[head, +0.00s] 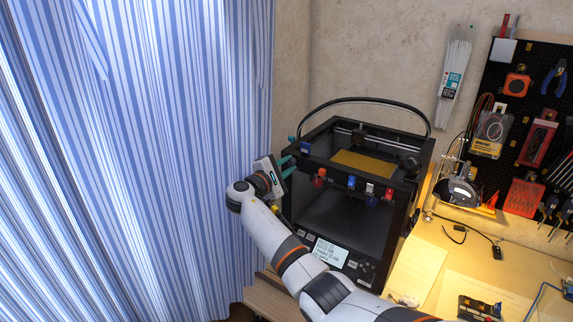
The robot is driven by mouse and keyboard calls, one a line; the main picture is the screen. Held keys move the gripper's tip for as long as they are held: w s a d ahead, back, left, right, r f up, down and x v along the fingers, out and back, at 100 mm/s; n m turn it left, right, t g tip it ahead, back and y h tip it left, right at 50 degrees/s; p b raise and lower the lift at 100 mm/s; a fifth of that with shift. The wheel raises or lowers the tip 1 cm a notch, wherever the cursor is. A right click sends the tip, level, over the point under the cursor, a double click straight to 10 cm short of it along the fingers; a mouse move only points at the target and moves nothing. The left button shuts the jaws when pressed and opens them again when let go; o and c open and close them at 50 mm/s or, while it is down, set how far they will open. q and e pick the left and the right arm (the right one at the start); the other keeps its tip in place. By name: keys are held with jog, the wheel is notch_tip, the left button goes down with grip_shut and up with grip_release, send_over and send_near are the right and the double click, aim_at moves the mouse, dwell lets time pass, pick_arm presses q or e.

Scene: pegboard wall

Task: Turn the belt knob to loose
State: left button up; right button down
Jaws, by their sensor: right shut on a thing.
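The black open-framed 3D printer (301,214) stands on the bench, with its display screen (330,252) low on the front. My right gripper (288,166) reaches the upper left side of the printer frame, its teal fingers pointing right against it. It is shut on a small part there, which I take to be the belt knob; the fingers and frame hide it, so its turn position cannot be read. My left gripper is not in view.
Coloured clips, such as a red one (319,178) and a blue one (351,182), line the printer's front top edge. A black cable (365,99) arches above. Striped curtains (150,150) hang left. Tools hang on the pegboard (508,78) at right.

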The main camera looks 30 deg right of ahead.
dwell(0.3)
jog(key=c, duration=1.2)
grip_release()
jog(key=shift+a, duration=0.15)
jog(key=b+v, duration=0.4)
jog(key=v, duration=0.7)
jog(key=shift+s+a, duration=0.15)
jog(key=shift+a, duration=0.25)
